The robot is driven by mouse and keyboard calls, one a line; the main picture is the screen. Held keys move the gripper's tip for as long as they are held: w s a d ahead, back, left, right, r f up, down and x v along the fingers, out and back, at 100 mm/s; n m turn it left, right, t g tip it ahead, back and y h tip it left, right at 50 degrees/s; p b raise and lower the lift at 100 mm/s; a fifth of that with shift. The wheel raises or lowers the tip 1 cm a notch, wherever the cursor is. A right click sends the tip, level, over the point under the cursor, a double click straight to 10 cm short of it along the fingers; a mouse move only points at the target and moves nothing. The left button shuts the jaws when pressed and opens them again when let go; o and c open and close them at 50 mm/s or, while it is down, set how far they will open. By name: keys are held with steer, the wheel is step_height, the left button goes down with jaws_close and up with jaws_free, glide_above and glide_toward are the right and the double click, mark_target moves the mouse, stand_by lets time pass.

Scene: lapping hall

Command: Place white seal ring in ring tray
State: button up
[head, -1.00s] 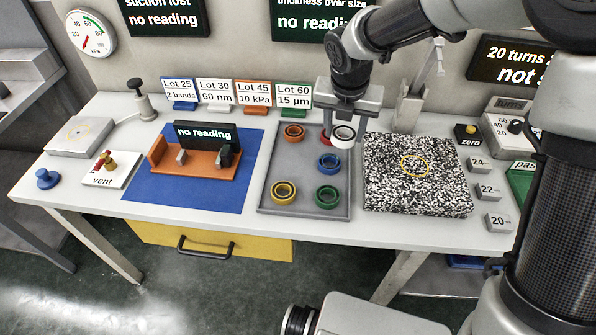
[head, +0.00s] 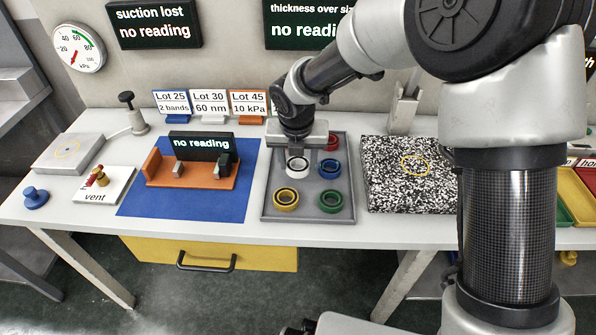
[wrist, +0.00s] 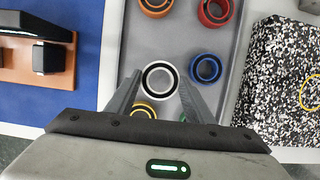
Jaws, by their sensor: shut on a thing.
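The white seal ring (head: 297,174) is between the fingertips of my gripper (head: 297,161), which is shut on it. In the wrist view, the white ring (wrist: 160,95) shows between both fingers of my gripper (wrist: 158,82). It is over the left middle part of the grey ring tray (head: 308,212), left of the blue ring (head: 330,176) and behind the yellow ring (head: 286,210). I cannot tell whether it touches the tray floor. The orange ring (wrist: 155,14) is hidden by my gripper in the head view.
The tray also holds a red ring (head: 333,150) and a green ring (head: 330,209). A speckled block (head: 400,190) stands close on the right. A blue mat (head: 220,200) with an orange fixture (head: 190,182) lies on the left. Lot signs (head: 210,103) stand behind.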

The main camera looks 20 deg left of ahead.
mark_target(298, 180)
steer(key=shift+f, duration=1.45)
steer(key=shift+f, duration=0.1)
steer(key=o, duration=1.1)
steer(key=shift+c, duration=0.2)
steer(key=shift+r, duration=0.5)
steer(key=p+v, duration=0.2)
steer(key=v, duration=0.9)
steer(key=shift+s+p, duration=0.25)
steer(key=shift+p, duration=0.15)
steer(key=shift+d+r, duration=0.1)
steer(key=shift+r, duration=0.05)
